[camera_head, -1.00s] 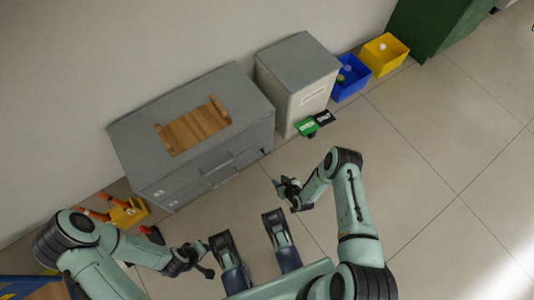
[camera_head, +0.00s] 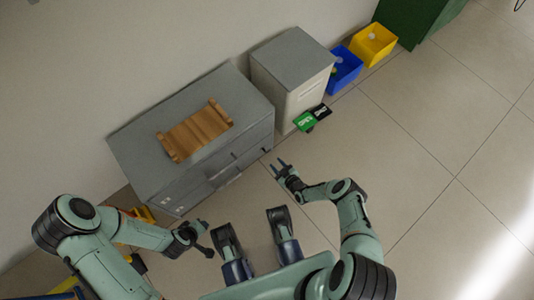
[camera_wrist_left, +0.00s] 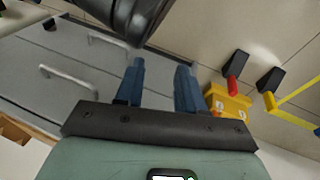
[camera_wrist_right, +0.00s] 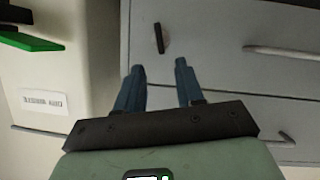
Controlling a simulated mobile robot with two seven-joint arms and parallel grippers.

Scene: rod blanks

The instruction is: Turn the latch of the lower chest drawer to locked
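The grey chest (camera_head: 150,135) stands against the wall with its drawer front facing me. In the right wrist view, which is upside down, the lower drawer (camera_wrist_right: 215,65) fills the upper part. Its dark latch (camera_wrist_right: 159,38) stands nearly upright in the picture, beside a light round patch, with a bar handle (camera_wrist_right: 280,52) to its right. My right gripper (camera_head: 281,164) is open and empty near the chest's right front corner; the latch shows just beyond the gap between its fingertips (camera_wrist_right: 157,66), apparently untouched. My left gripper (camera_head: 203,226) is open and empty before the chest's left part (camera_wrist_left: 158,66).
A wooden rack (camera_head: 195,131) lies on the chest. Blue (camera_head: 345,68) and yellow (camera_head: 373,45) bins stand farther right. A yellow holder (camera_wrist_left: 228,104) sits near my left gripper.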

